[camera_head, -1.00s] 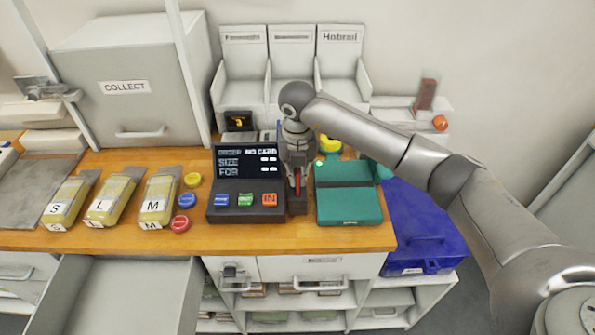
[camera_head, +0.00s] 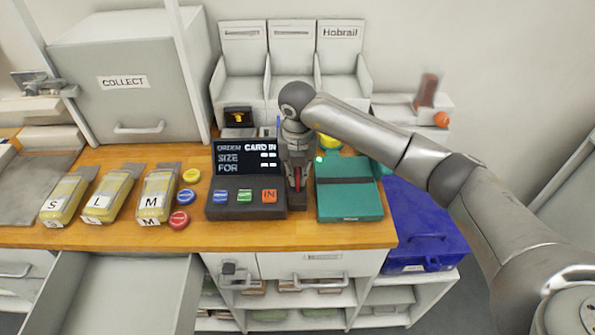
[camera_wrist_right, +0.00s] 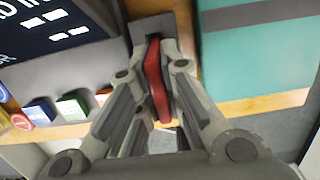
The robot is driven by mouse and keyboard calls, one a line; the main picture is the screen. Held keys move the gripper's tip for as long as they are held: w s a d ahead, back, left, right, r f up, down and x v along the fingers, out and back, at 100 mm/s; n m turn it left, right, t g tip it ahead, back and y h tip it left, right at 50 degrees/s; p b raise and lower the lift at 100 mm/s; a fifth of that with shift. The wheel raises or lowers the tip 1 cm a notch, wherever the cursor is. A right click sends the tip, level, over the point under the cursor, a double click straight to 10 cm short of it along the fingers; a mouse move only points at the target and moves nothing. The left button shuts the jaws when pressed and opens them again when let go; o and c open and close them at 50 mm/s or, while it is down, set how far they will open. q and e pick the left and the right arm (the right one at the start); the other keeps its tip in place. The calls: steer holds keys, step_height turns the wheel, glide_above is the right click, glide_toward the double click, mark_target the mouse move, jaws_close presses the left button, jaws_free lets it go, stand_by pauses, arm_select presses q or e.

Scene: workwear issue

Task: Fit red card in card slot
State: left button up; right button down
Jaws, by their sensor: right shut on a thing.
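The red card (camera_head: 297,181) stands upright in the dark card slot (camera_head: 297,201) at the right side of the order terminal (camera_head: 245,205). My right gripper (camera_head: 297,178) points down over the slot and is shut on the card. In the right wrist view the red card (camera_wrist_right: 157,82) sits between the two fingers, its far end at the dark slot block (camera_wrist_right: 150,28). The terminal screen (camera_head: 245,157) reads "CARD IN". How deep the card sits is hard to tell. My left gripper is not in view.
A teal box (camera_head: 348,190) stands close to the right of the slot. Yellow packs marked S, L and M (camera_head: 155,195) and coloured discs (camera_head: 186,198) lie left of the terminal. An open drawer (camera_head: 120,290) juts out below.

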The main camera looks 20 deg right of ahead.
steer(key=c, duration=1.5)
jaws_free()
steer(key=shift+r, duration=0.15)
steer(key=shift+r+p, duration=2.3)
steer(key=shift+r, duration=2.05)
